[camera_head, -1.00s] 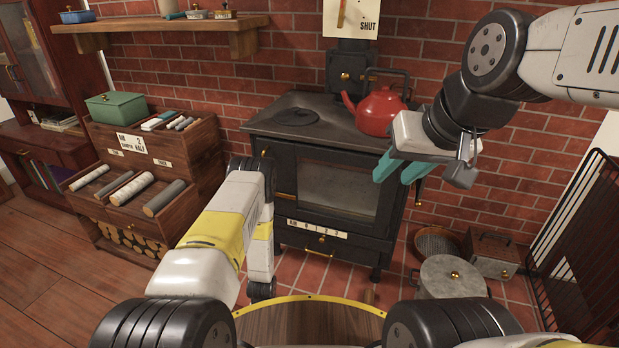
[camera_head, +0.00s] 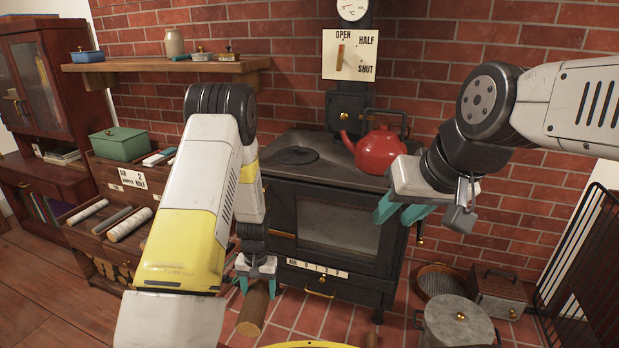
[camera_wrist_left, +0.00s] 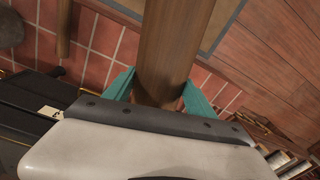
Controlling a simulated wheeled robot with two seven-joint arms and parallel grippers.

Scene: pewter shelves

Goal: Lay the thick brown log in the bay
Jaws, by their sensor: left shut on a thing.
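A thick brown log (camera_head: 252,312) is held by my left gripper (camera_head: 257,284), low in front of the stove. In the left wrist view the log (camera_wrist_left: 172,45) lies between the teal fingers of my left gripper (camera_wrist_left: 158,92) and runs away from the camera. My right gripper (camera_head: 399,211) is open and empty, in front of the red kettle. I cannot tell which space is the bay.
A black stove (camera_head: 330,225) carries a red kettle (camera_head: 379,150). A lidded grey pot (camera_head: 458,325) and a metal box (camera_head: 498,290) stand on the floor at right. A wall shelf (camera_head: 165,72) and a green box (camera_head: 118,144) are at left.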

